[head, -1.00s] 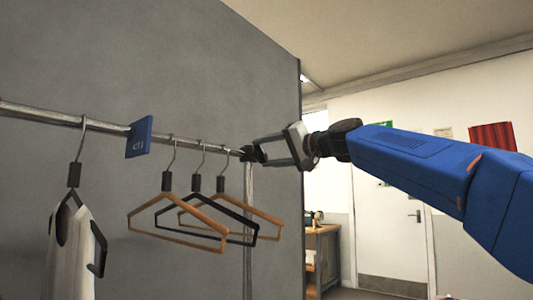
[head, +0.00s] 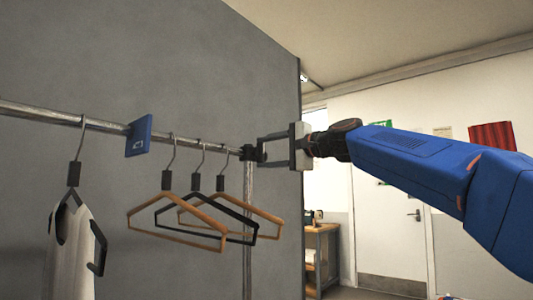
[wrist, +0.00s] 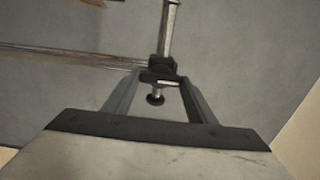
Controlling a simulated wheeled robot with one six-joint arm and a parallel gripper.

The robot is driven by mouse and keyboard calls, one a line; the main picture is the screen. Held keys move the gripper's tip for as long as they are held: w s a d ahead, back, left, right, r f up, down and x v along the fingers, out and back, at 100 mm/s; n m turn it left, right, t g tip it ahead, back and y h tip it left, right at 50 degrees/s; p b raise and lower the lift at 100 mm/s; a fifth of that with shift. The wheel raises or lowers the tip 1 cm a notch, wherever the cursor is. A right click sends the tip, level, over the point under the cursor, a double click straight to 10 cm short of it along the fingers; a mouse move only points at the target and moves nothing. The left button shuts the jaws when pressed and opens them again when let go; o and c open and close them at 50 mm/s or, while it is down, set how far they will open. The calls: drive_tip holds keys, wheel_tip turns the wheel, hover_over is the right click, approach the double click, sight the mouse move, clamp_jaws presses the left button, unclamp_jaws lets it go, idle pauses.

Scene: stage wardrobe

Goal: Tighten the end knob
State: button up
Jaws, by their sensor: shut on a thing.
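The garment rail (head: 105,127) is a metal bar running to a dark fitting at its right end, on top of an upright post (head: 248,200). The dark end knob (head: 257,153) sits at this fitting. My gripper (head: 262,151) reaches in from the right and is shut on the knob. In the wrist view my gripper (wrist: 160,77) has its two fingers converging at the dark end fitting (wrist: 163,63). A short stub with a dark round end (wrist: 155,98) shows between the fingers. The fingertips hide part of the knob.
Several hangers (head: 205,215) hang left of the post, and a white garment (head: 72,250) hangs farther left. A blue tag (head: 139,136) sits on the rail. A grey wall (head: 150,70) stands close behind. A wooden cabinet (head: 323,255) and a door (head: 390,225) are farther back.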

idle(0.4)
drive_tip(key=o, duration=1.1)
drive_tip(key=shift+c, duration=0.2)
drive_tip(key=shift+d, duration=0.1)
drive_tip(key=v, duration=1.7)
drive_tip(key=shift+s+d+f, duration=0.1)
